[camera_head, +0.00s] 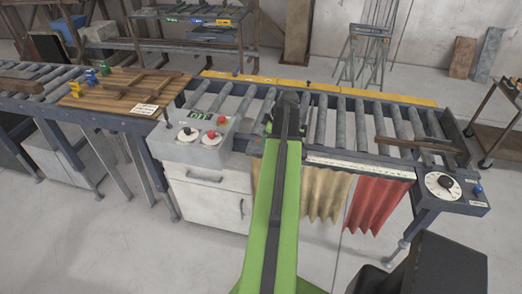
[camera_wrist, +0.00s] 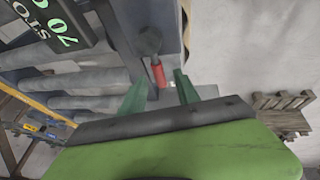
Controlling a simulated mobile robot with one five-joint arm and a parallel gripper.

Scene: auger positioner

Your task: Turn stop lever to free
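The lever (camera_wrist: 159,76) shows in the wrist view as a short red grip below a dark round pivot (camera_wrist: 149,41), on a grey metal part of the conveyor. I take it to be the stop lever; I cannot read a free mark beside it. My gripper (camera_wrist: 160,90) is open, with its two green fingers apart. The red grip appears between and just beyond the fingertips, and I see no clear contact. In the head view my gripper (camera_head: 284,112) is over the roller conveyor (camera_head: 350,120), and the lever cannot be made out there.
A dark panel with green lettering (camera_wrist: 55,22) is close to the pivot in the wrist view. In the head view, a grey control box (camera_head: 195,143) with red buttons stands left of my arm. A dial panel (camera_head: 445,188) is at the right end. Open floor lies in front.

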